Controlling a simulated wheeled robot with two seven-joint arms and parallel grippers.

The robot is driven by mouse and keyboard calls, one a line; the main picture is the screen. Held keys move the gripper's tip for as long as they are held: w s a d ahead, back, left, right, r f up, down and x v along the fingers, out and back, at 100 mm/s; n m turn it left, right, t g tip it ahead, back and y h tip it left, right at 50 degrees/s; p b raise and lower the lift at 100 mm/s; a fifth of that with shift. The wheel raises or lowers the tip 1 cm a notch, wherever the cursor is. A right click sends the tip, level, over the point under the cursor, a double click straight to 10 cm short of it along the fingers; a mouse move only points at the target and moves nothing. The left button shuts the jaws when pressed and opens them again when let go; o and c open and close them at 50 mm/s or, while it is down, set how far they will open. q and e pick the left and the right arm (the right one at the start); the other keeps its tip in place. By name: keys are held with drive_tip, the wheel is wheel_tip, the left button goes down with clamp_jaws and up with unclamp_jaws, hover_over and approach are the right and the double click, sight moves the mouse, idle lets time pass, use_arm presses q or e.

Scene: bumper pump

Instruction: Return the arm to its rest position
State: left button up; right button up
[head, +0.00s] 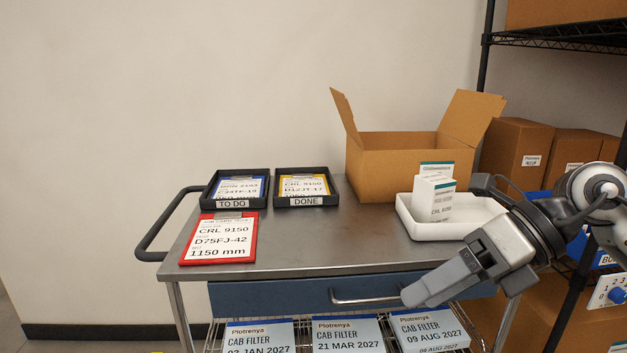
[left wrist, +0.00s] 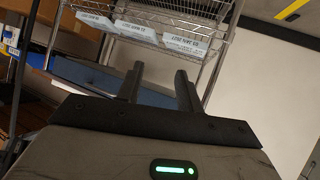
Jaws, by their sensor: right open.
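My right arm comes in from the right in the head view. Its gripper (head: 422,290) is open and empty, pointing down and left in front of the cart's right front edge and drawer. My left gripper (left wrist: 160,85) shows only in the left wrist view, where its two dark fingers stand apart with nothing between them. The left arm is not in the head view.
CAB FILTER boxes (head: 347,338) lie below. A boxed shelf stands right.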

drive_tip(key=s+a+r+m+y+p, duration=0.25)
drive_tip(key=a+m+y, duration=0.25)
drive_tip(key=a+y, duration=0.45)
drive_tip(key=w+d+f+m+t+h+p, duration=0.1)
drive_tip(key=d+f+m+t+h, duration=0.2)
drive_tip(key=f+m+t+h, duration=0.5)
drive_tip(key=w+d+f+m+t+h, duration=0.1)
drive_tip(key=d+f+m+t, duration=0.15)
drive_tip(key=m, duration=1.05)
drive_tip(key=w+d+f+m+t+h+p, duration=0.1)
drive_tip(key=d+f+m+t+h, duration=0.2)
drive_tip(key=f+m+t+h, duration=0.5)
use_arm(q)
drive_tip(key=shift+s+a+r+g, duration=0.1)
drive_tip(key=shift+a+r+g, duration=0.05)
drive_tip(key=shift+r, duration=0.3)
drive_tip(key=shift+s+a+r+g, duration=0.1)
drive_tip(key=shift+r+g, duration=0.05)
drive_tip(key=shift+r, duration=0.3)
use_arm(e)
drive_tip(key=s+f+m+g, duration=0.7)
drive_tip(key=s+f+g, duration=0.1)
drive_tip(key=s+f, duration=0.3)
drive_tip(key=shift+f+g+y, duration=0.2)
drive_tip(key=shift+g+y, duration=0.15)
